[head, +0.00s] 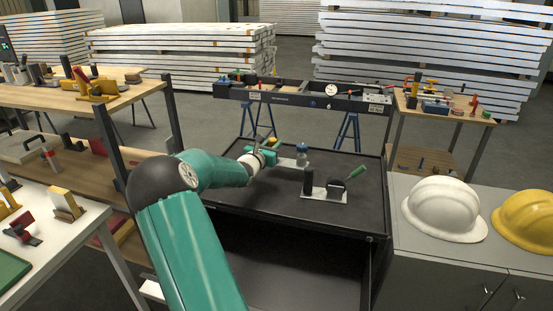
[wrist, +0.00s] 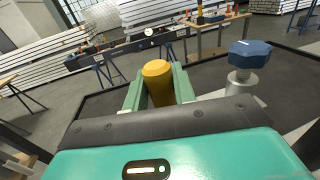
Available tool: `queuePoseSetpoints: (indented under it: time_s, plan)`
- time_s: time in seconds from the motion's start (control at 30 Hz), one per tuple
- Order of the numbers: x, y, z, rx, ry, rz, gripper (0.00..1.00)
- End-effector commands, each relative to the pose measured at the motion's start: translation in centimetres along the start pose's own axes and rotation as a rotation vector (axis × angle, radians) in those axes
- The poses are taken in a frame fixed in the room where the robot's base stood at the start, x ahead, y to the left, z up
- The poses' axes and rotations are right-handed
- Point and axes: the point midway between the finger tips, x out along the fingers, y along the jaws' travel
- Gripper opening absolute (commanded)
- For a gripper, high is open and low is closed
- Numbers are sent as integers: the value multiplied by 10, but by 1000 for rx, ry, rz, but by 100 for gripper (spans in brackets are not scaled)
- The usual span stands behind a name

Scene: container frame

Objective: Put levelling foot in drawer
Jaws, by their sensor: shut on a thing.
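My gripper (head: 267,150) is above the black cabinet top (head: 235,195), towards its back left. In the wrist view, its green fingers (wrist: 160,88) are shut on a yellow-orange rounded cylinder (wrist: 157,76). Its lower part is hidden by the gripper, so I cannot tell whether it is the levelling foot. A blue-headed piece with a metal stem (wrist: 248,58) stands apart to the right of the fingers; its blue top also shows in the head view (head: 302,148). The drawer (head: 290,265) below the cabinet top appears open and dark inside, partly hidden by my arm.
A grey cabinet with a white helmet (head: 444,210) and a yellow helmet (head: 527,217) is at right. Cluttered shelves stand left. The cabinet top's front is clear.

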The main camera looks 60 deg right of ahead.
Motion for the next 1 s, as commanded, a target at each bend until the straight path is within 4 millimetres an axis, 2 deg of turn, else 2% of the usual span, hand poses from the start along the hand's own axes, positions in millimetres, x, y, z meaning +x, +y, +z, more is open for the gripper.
queuePoseSetpoints:
  time_s: [0.17,0.4,0.77,0.8,0.9,1.0]
  plan:
    - [1,1,-12,0,-5,0,0]
    - [3,0,-41,0,-5,0,0]
    - [4,1,-45,1,-6,0,0]
    - [4,1,-47,1,-2,1,28]
    - [4,1,-47,2,-3,1,48]
    - [4,1,-47,2,-3,1,48]
